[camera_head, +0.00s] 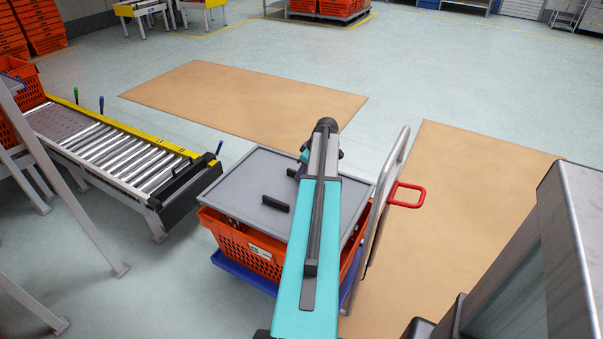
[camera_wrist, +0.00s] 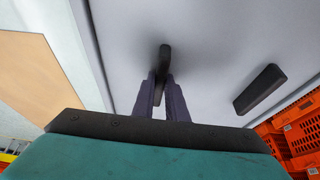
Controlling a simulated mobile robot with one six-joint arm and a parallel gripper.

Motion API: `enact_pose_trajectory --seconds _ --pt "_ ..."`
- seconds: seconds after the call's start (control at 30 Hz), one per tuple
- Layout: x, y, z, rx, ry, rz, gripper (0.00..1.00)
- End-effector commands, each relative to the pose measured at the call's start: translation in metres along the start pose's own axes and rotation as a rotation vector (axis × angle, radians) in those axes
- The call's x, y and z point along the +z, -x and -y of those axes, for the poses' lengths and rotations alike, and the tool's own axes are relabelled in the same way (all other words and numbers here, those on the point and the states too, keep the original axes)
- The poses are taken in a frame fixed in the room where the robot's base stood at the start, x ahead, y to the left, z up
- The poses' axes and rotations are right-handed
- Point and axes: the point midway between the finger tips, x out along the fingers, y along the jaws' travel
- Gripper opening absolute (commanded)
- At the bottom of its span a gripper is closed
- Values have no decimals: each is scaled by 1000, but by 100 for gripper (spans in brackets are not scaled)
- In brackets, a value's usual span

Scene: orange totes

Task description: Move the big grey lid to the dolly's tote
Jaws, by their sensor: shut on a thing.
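The big grey lid (camera_head: 238,187) is over the orange tote (camera_head: 236,243) on the blue dolly (camera_head: 238,273) in the head view. Its near edge shows a narrow dark gap above the tote's rim, so it looks a little raised or not flush; I cannot tell exactly. In the wrist view the lid (camera_wrist: 215,35) fills most of the picture. My gripper (camera_wrist: 163,88) is shut on one dark lid handle (camera_wrist: 164,57). The second handle (camera_wrist: 262,88) is free, to the right. My arm hides the lid's middle and the fingertips in the head view.
A roller conveyor (camera_head: 120,150) with a yellow side rail stands left of the dolly. The dolly's grey push bar (camera_head: 387,190) and a red handle (camera_head: 408,195) rise on the right. Tan floor mats (camera_head: 250,98) lie behind. A grey metal unit (camera_head: 560,240) is at the right.

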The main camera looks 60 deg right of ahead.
Motion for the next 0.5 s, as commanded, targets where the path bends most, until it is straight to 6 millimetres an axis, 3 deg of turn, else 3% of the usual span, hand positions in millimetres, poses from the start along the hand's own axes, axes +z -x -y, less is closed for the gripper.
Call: enact_pose_trajectory --seconds 0.5 --pt "6 -17 0 -1 0 -1 0"
